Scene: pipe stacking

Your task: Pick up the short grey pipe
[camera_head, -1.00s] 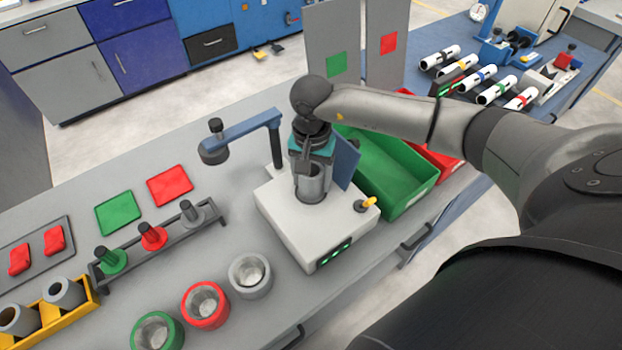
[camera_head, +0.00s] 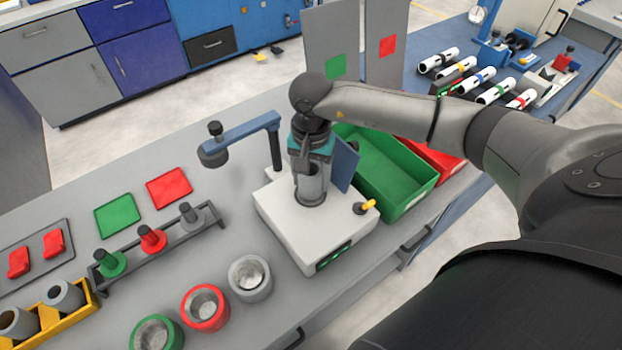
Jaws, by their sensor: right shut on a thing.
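My right gripper (camera_head: 306,165) points down over the white machine box (camera_head: 285,230) in the middle of the table. It is shut on a grey pipe (camera_head: 311,187) that stands upright with its lower end at the round seat on top of the box. The fingers and a teal band hide the pipe's upper part. Two more short grey pipes, a nearer one (camera_head: 17,322) and a farther one (camera_head: 63,294), sit in the yellow rack (camera_head: 60,326) at the lower left. My left gripper is not in view.
A blue overhead arm (camera_head: 240,131) stands left of the box, and a blue plate (camera_head: 343,165) stands close right of the pipe. Beyond are a green bin (camera_head: 385,175) and a red bin (camera_head: 432,155). Ring cups and a peg rack (camera_head: 165,245) lie left.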

